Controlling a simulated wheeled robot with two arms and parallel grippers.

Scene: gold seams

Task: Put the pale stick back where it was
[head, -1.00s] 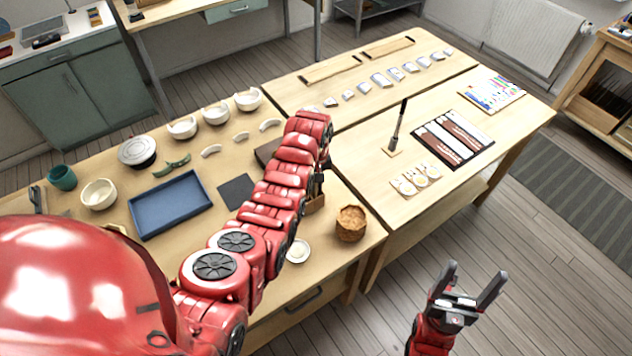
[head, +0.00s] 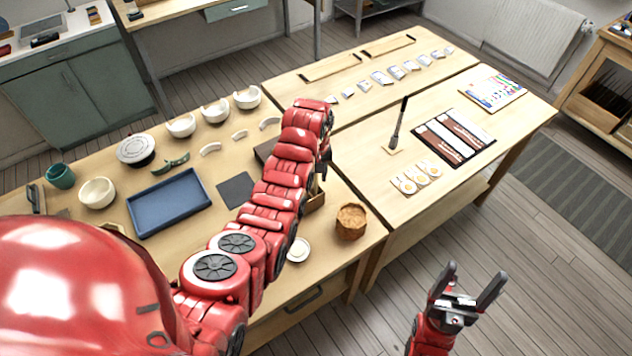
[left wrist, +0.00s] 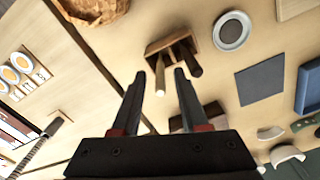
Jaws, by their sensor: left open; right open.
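A small brown wooden holder (left wrist: 172,42) with short sticks in it stands on the near bench. It shows partly in the head view (head: 315,201), behind my left arm. One stick (left wrist: 159,76) with a lighter end shows between my left fingertips in the left wrist view; a darker one (left wrist: 191,66) stands beside it. My right gripper (head: 468,290) is open and empty, over the floor.
A dark flat square (head: 237,190) and a blue tray (head: 168,203) lie further left. A thin upright brush (head: 398,124) stands on the right bench.

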